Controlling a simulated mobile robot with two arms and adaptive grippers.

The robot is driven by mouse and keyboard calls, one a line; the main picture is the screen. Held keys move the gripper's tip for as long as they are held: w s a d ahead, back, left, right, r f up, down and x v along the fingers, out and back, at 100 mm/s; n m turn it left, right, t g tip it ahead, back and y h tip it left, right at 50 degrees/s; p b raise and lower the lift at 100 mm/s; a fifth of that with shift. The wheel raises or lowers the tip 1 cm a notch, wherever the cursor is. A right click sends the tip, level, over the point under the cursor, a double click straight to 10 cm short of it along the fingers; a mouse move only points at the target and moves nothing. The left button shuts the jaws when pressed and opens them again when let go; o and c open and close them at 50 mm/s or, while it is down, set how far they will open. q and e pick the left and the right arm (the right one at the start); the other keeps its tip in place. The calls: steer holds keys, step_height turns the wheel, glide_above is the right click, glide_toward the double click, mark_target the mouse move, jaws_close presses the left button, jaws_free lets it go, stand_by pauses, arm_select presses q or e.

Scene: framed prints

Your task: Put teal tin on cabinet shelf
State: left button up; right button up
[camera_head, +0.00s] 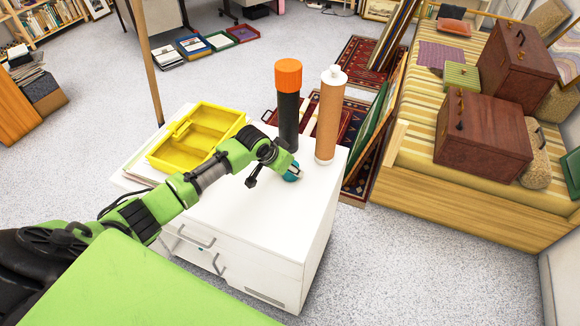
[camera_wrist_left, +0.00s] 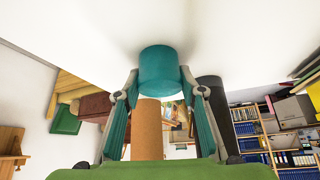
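The teal tin (camera_wrist_left: 158,70) is a short cylinder between the fingertips of my left gripper (camera_wrist_left: 159,82) in the left wrist view. Both fingertips look to be against its sides. In the head view, the tin (camera_head: 292,173) is mostly hidden behind my left gripper (camera_head: 283,172), low over the white cabinet's top (camera_head: 250,205). I cannot tell whether it touches that top. The cabinet has handles on its front; no open shelf in it shows. My right gripper is not in view.
A dark bottle with an orange cap (camera_head: 288,105) and a brown tube with a white cap (camera_head: 329,115) stand just behind the tin. An open yellow case (camera_head: 197,138) lies left on the cabinet top. A striped daybed (camera_head: 415,150) with brown boxes stands right.

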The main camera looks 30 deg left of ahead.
arm_select(q)
steer(key=o, duration=0.4)
